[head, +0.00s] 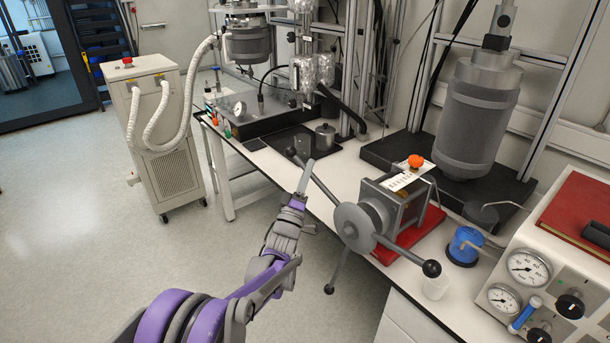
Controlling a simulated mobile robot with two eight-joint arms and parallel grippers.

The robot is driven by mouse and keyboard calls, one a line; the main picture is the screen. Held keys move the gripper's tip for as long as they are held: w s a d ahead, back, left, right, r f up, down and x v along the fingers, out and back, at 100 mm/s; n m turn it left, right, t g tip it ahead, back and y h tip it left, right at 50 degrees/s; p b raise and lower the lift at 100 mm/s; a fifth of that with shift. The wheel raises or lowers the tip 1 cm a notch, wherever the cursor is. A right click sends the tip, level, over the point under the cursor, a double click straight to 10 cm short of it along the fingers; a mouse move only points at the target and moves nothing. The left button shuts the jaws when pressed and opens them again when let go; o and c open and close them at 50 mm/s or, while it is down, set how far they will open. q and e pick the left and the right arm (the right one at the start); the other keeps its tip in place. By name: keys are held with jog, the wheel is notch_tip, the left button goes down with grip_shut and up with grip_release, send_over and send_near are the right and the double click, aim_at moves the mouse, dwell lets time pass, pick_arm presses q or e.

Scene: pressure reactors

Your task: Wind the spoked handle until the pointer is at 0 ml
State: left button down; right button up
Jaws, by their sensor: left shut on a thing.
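The spoked handle (352,222) is a grey hub on the front of a grey metal pump box (402,208). Its visible spokes end in dark knobs: one points up-left, one right and slightly down, one down. My left gripper (306,178) is shut on the up-left spoke, close to its knob (291,152). A white scale plate (408,178) lies on top of the box, by an orange knob (415,161). The pointer and its reading are too small to tell. My right gripper is not in view.
The pump stands on a red base (423,232) at the bench's front edge. A large grey reactor (475,118) stands behind.

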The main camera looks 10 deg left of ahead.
pick_arm(q)
jog(key=shift+s+d+r, duration=0.1)
jog(key=shift+r, duration=0.15)
jog(key=c, duration=0.8)
grip_release()
jog(key=shift+f, duration=0.1)
jog(key=b+v, duration=0.2)
jog(key=v, duration=0.8)
jog(key=shift+s+f, duration=0.2)
jog(key=shift+s, duration=0.15)
